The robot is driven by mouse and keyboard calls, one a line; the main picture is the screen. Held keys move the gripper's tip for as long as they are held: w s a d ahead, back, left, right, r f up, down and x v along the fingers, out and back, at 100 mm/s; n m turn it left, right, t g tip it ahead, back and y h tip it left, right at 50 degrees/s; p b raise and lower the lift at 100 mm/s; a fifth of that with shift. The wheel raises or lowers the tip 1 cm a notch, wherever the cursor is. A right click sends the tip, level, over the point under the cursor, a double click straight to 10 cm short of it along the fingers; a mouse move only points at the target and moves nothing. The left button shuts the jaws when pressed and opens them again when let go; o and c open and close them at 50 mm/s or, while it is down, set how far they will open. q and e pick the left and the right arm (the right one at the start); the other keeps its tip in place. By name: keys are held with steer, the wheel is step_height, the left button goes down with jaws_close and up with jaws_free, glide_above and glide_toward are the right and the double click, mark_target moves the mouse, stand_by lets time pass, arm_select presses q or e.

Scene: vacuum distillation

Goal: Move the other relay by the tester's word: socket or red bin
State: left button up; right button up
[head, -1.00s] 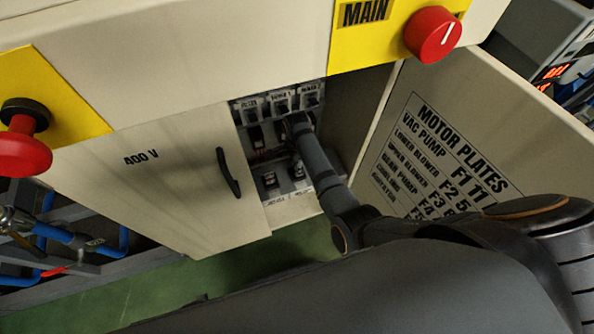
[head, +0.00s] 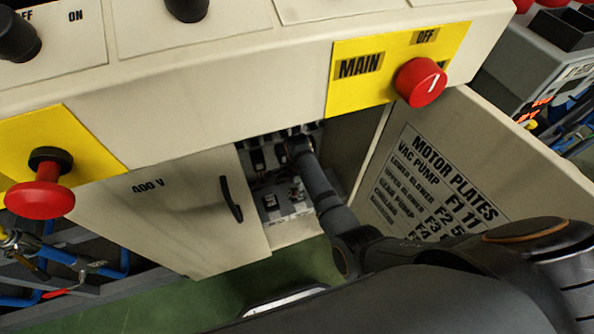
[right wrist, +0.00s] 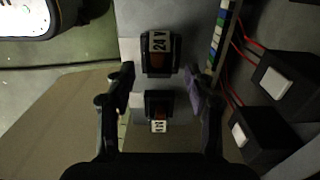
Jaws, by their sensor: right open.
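In the right wrist view, one dark relay (right wrist: 160,54) marked 24 V lies ahead of the fingertips. A second dark relay (right wrist: 158,106) with a 24 V label sits nearer, between the fingers. My right gripper (right wrist: 159,84) is open around the near relay's sides, with gaps, holding nothing. In the head view two small relays, one on the left (head: 270,203) and one on the right (head: 296,196), stand on the cabinet's lower shelf. My right arm reaches into the cabinet there, and its fingers are hidden. My left gripper is out of view. I cannot make out a tester or red bin.
The cabinet opening is narrow, between the 400 V door (head: 165,215) and the open door with the motor plates list (head: 440,190). A red MAIN knob (head: 420,82) is above. Black boxes with red wires (right wrist: 285,85) flank the relays on the right.

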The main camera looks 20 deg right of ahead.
step_height(320, 180, up, 5)
steer(key=p, duration=0.4)
steer(key=shift+r, duration=0.1)
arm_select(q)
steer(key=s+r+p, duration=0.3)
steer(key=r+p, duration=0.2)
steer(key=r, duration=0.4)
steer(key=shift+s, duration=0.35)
arm_select(e)
step_height(320, 180, up, 4)
steer(key=shift+r, duration=0.2)
